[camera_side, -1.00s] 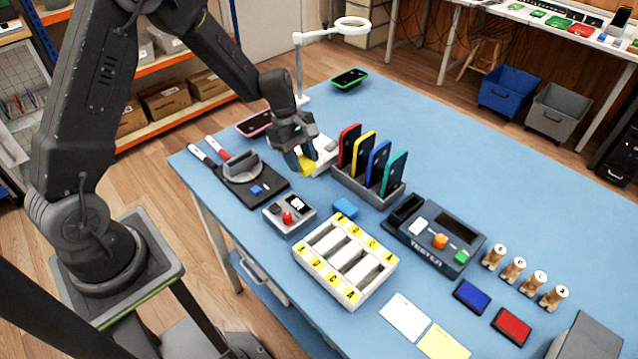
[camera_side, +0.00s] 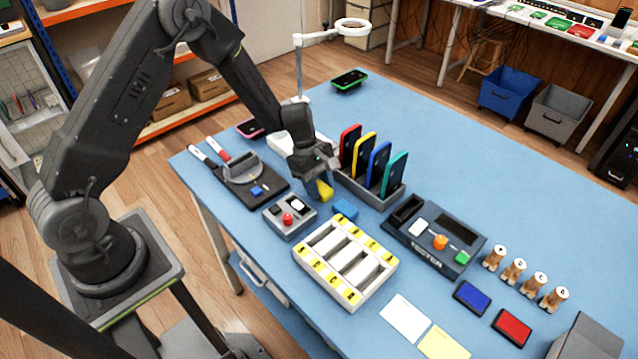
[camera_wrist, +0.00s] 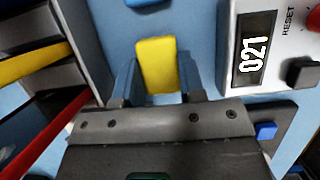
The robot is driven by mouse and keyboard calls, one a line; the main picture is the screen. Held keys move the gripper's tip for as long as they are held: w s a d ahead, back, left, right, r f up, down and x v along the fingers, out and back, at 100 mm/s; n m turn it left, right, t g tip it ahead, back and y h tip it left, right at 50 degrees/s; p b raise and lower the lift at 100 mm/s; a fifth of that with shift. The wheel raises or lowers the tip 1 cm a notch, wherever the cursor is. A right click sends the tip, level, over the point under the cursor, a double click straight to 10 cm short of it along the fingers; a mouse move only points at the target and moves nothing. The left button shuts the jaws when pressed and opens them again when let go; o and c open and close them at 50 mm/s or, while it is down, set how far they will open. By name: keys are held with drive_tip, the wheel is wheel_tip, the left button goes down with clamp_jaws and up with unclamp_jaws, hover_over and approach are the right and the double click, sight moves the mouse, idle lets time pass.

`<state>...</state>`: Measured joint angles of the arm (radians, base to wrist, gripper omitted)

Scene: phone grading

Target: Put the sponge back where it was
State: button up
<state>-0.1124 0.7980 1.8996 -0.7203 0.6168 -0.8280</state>
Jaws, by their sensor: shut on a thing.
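The sponge is a small yellow block (camera_side: 324,190), held upright between the fingers of my gripper (camera_side: 316,184) in the side view. In the wrist view the yellow sponge (camera_wrist: 158,65) sits between the two blue-grey fingers of my gripper (camera_wrist: 158,90), which are shut on it. My gripper is over the blue mat, between the phone rack (camera_side: 368,190) and the grey box with the red button (camera_side: 289,216). A blue block (camera_side: 345,209) lies on the mat just in front of the sponge. I cannot tell whether the sponge touches the mat.
The rack holds several coloured phones close on the right. The white tray with yellow labels (camera_side: 345,262) and the tester (camera_side: 436,240) stand nearer the front. A dark pad with a grey holder (camera_side: 243,173) is on the left. The mat's far right is clear.

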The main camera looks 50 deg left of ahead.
drive_tip(key=o, duration=1)
drive_tip(key=shift+f, duration=0.1)
drive_tip(key=shift+c, duration=0.2)
drive_tip(key=v, duration=1.2)
drive_tip(key=s+d+r+m+t+y, duration=0.25)
drive_tip(key=s+r+m, duration=0.6)
drive_tip(key=r, duration=0.55)
drive_tip(key=s+d+r+m+t+y, duration=0.1)
drive_tip(key=s+r+m+t+y, duration=0.1)
drive_tip(key=s+m, duration=0.7)
drive_tip(key=shift+s+d+r+t, duration=0.5)
drive_tip(key=shift+s+r, duration=0.65)
drive_tip(key=shift+s, duration=2.05)
drive_tip(key=shift+a+m, duration=0.1)
drive_tip(key=shift+m, duration=0.15)
